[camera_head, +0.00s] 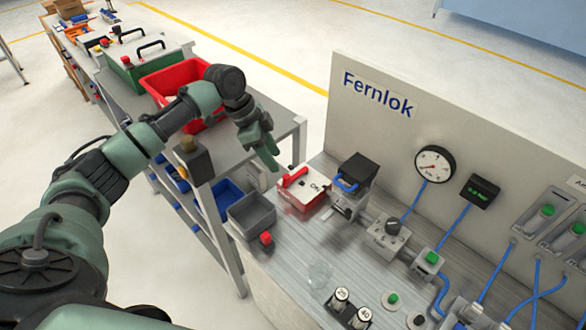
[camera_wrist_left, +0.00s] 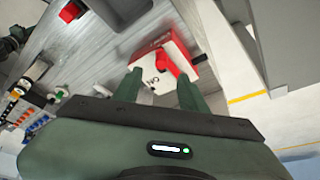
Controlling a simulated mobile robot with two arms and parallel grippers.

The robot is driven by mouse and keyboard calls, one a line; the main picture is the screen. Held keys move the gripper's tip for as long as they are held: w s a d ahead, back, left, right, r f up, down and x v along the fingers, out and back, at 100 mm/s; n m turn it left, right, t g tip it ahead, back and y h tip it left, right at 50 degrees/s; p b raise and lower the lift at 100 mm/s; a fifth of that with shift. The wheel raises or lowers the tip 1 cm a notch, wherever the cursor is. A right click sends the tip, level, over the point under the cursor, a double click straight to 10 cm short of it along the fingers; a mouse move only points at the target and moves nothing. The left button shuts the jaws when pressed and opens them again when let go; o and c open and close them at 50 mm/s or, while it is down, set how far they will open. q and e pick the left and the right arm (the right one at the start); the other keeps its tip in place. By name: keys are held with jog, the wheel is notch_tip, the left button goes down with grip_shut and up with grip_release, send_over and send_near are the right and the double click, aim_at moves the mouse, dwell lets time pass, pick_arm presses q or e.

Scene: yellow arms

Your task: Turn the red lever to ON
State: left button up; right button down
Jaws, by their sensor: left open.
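The red lever (camera_head: 294,177) sits on a red-and-white switch box (camera_head: 311,199) near the left end of the grey bench. An "ON" label shows on the box's white top. The left wrist view also shows the lever (camera_wrist_left: 167,62) and the box (camera_wrist_left: 183,48), beyond the fingertips. My left gripper (camera_head: 268,160) is open, up and to the left of the box in the head view. In the left wrist view its fingers (camera_wrist_left: 161,86) are spread, with the box's label side between them. No contact with the lever is visible. My right gripper is not in view.
A black device with a blue handle (camera_head: 346,184) stands right beside the box. A grey bin (camera_head: 251,213) and a small red knob (camera_head: 266,238) lie left of it. A back panel (camera_head: 400,140) rises behind. A side table holds a red crate (camera_head: 165,84).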

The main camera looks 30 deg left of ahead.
aim_at(286, 176)
pick_arm(q)
jog(key=p+x, duration=0.1)
jog(key=x, duration=0.4)
jog(key=shift+s+p, duration=0.1)
jog(key=shift+p, duration=0.3)
jog(key=shift+x, duration=1.1)
jog(key=shift+w+f, duration=0.2)
jog(key=shift+w, duration=0.1)
jog(key=shift+f, duration=0.1)
grip_shut()
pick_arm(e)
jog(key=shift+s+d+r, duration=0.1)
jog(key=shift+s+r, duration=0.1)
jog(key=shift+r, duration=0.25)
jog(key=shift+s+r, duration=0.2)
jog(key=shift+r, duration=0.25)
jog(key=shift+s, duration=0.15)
